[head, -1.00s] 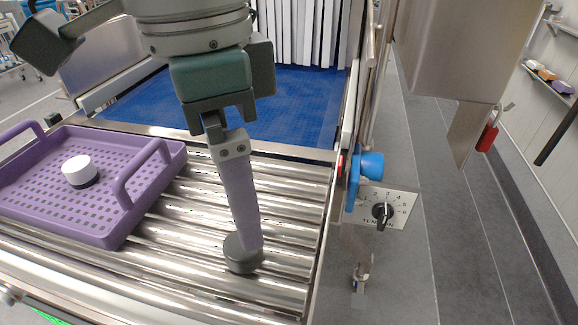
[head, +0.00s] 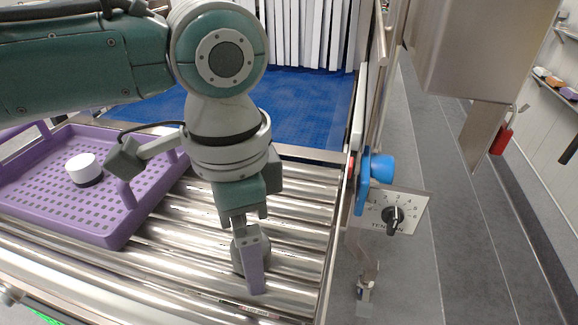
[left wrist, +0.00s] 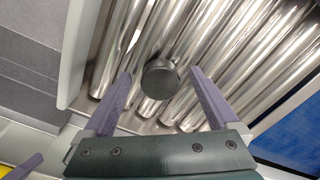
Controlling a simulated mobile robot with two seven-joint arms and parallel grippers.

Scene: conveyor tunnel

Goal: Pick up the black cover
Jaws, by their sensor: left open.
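The black cover (head: 236,262) is a dark round disc-like piece on the metal rollers, partly hidden by my left gripper in the head view. In the left wrist view the cover (left wrist: 160,80) lies between the two purple fingertips, with a gap on each side. My left gripper (head: 250,268) is open and points down over the cover; it also shows in the left wrist view (left wrist: 160,75). One finger stands in front of the cover in the head view. I cannot tell how high the fingertips are above the rollers.
A purple perforated tray (head: 110,232) stands at the left on the rollers, holding a white round piece with a dark base (head: 84,169). A side rail with a blue knob (head: 381,169) and tension dial (head: 393,215) borders the right. A blue belt (head: 310,105) lies behind.

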